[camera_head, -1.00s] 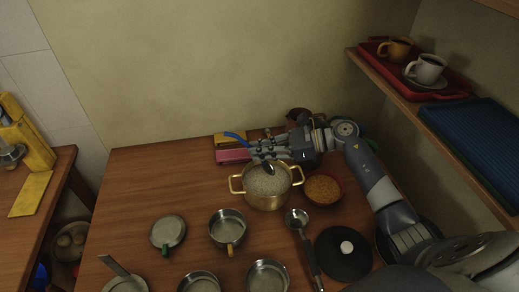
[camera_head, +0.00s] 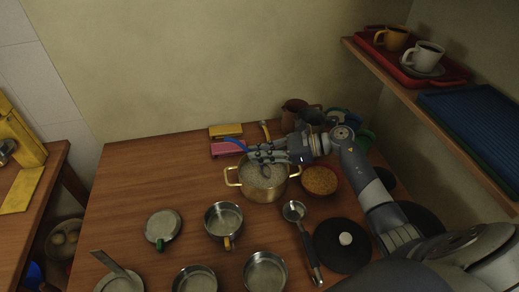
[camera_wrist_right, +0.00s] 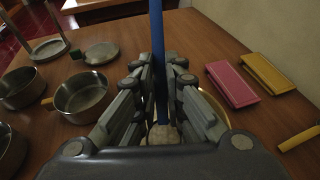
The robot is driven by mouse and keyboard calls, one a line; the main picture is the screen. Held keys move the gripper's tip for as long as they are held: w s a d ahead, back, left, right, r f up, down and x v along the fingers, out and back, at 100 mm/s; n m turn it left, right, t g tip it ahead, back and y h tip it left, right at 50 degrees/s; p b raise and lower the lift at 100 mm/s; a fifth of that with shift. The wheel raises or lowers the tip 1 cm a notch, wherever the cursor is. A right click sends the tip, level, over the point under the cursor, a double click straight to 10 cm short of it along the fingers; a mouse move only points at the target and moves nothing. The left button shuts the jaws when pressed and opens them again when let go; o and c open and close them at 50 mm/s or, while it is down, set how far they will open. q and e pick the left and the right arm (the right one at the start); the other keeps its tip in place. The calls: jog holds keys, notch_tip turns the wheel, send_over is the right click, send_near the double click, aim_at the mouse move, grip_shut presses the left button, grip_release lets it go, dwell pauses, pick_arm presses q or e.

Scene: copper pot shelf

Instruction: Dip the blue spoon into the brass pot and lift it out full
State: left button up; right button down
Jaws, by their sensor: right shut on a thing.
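The brass pot (camera_head: 263,192) stands upright on the table, with two side handles and pale grainy contents. My right gripper (camera_head: 266,154) is over its far side, shut on the blue spoon (camera_head: 235,144). The spoon's blue handle sticks out to the left and up from the fingers. Its dark bowl end hangs below them in the pot's mouth; I cannot tell how deep it sits in the contents. In the right wrist view the blue handle (camera_wrist_right: 157,45) runs between the fingers (camera_wrist_right: 160,95), which hide most of the pot. My left gripper is not in view.
A bowl of orange grains (camera_head: 320,181) stands close right of the pot. A ladle (camera_head: 301,232) and black lid (camera_head: 342,246) lie in front. Several steel pans (camera_head: 223,221) stand front left. Pink (camera_head: 228,149) and yellow (camera_head: 226,131) blocks lie behind. The table's left part is clear.

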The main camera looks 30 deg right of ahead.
aim_at(249, 150)
jog(key=shift+a+f+g+h+p, duration=0.1)
jog(key=shift+f+g+h+p, duration=0.55)
jog(key=shift+p, duration=1.65)
jog(key=h+p, duration=0.1)
jog(key=p, duration=0.2)
jog(key=a+g+h+p, duration=0.1)
jog(key=h+p, duration=0.1)
jog(key=w+g+h+p, duration=0.1)
jog(key=h+p, duration=0.1)
jog(key=p, duration=0.1)
jog(key=shift+a+f+p, duration=0.15)
jog(key=shift+f+p, duration=0.2)
jog(key=shift+w+a+r+g+h+p, duration=0.2)
jog(key=shift+r+g+h+p, duration=0.2)
jog(key=shift+p, duration=0.2)
jog(key=shift+w+a+r+g+h+p, duration=0.1)
jog(key=shift+a+r+g+h+p, duration=0.15)
jog(key=shift+h+p, duration=0.3)
jog(key=shift+a+r+p, duration=0.15)
jog(key=shift+r+p, duration=0.7)
jog(key=shift+r, duration=0.1)
jog(key=shift+f+b, duration=0.2)
jog(key=shift+b, duration=0.35)
jog(key=shift+r+y+b, duration=0.15)
jog(key=shift+y+b, duration=0.35)
jog(key=shift+b, duration=0.25)
